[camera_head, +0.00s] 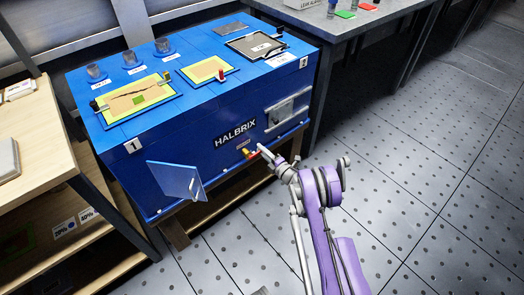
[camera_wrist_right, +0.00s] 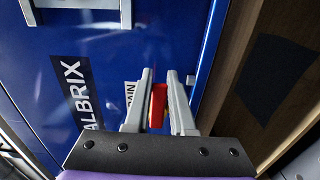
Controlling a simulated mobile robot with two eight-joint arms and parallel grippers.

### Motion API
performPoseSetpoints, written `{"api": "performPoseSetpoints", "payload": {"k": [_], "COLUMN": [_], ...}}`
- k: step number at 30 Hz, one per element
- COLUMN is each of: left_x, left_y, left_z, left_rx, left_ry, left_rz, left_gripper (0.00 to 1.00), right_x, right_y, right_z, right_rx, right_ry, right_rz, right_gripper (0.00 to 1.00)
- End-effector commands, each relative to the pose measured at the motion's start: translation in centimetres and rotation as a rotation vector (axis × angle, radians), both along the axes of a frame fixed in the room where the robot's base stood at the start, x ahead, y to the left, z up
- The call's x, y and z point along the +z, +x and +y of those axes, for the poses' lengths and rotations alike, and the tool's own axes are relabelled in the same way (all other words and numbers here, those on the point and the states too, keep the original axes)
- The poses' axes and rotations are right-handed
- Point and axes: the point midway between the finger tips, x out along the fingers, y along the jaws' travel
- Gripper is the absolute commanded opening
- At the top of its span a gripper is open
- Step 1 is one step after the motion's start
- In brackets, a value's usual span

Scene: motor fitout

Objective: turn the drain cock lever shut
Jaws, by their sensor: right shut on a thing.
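The red drain cock lever (camera_wrist_right: 158,106) sits between the two fingers of my right gripper (camera_wrist_right: 159,100) in the right wrist view. The gripper is shut on it, low on the blue motor's front face. In the head view the brass-coloured drain cock (camera_head: 254,155) shows below the HALBRIX lettering, with my right gripper (camera_head: 264,152) at its right side. The fingers hide part of the lever, so its exact angle is hard to tell. A DRAIN label (camera_wrist_right: 130,94) is beside the lever, partly covered by a finger. My left gripper is not in view.
The blue motor housing (camera_head: 190,135) stands on a wooden bench. A small blue door (camera_head: 176,181) stands open left of the drain cock. A metal bracket (camera_head: 288,108) is on the front face to the right. The tiled floor (camera_head: 420,180) at right is clear.

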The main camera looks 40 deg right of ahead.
Motion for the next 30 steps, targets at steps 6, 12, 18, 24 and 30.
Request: {"api": "performPoseSetpoints", "payload": {"k": [6,12,18,24,30], "left_x": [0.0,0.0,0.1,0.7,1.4], "left_y": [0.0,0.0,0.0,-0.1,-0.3], "left_z": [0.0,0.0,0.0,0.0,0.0], "left_rx": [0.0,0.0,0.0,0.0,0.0], "left_ry": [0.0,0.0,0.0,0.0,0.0], "left_rz": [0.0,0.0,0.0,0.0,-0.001], "left_gripper": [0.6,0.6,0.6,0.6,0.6], "right_x": [-0.1,0.0,0.0,0.1,0.1], "right_y": [0.0,0.0,-0.4,-3.4,-7.5], "right_z": [0.0,0.0,-0.1,-0.4,-0.7], "right_rx": [0.0,0.0,-0.001,-0.002,-0.003], "right_ry": [-0.001,-0.001,-0.001,-0.002,-0.002], "right_rz": [0.001,0.0,0.0,0.0,0.0], "right_gripper": [0.44,0.53,0.53,0.53,0.53]}}
